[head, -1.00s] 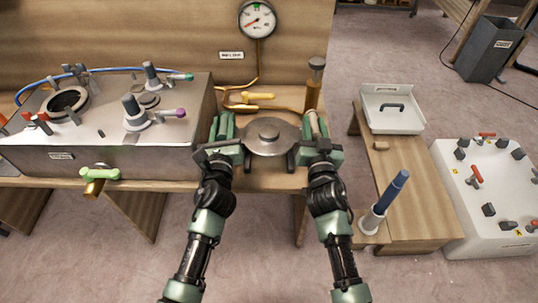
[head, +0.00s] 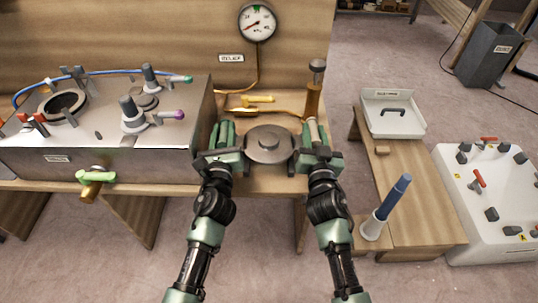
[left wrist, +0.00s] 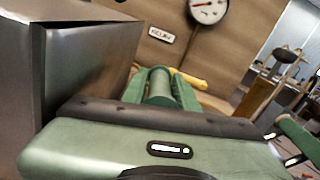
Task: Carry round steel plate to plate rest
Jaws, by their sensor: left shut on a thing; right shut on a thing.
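The round steel plate (head: 269,146), a grey disc with a raised knob in its middle, is held roughly level in front of the wooden back panel. My left gripper (head: 240,152) is shut on its left side and my right gripper (head: 299,152) is shut on its right side. In the left wrist view my left gripper's green housing fills the front, and I cannot make out the plate there. A white tray-like unit (head: 417,126) with a dark handle and a small label stands at the right; I cannot tell whether it is the plate rest.
A steel cabinet (head: 100,150) with valves stands close left of my left gripper. A yellow-handled valve (head: 257,99) and a brass post (head: 314,95) are behind the plate.

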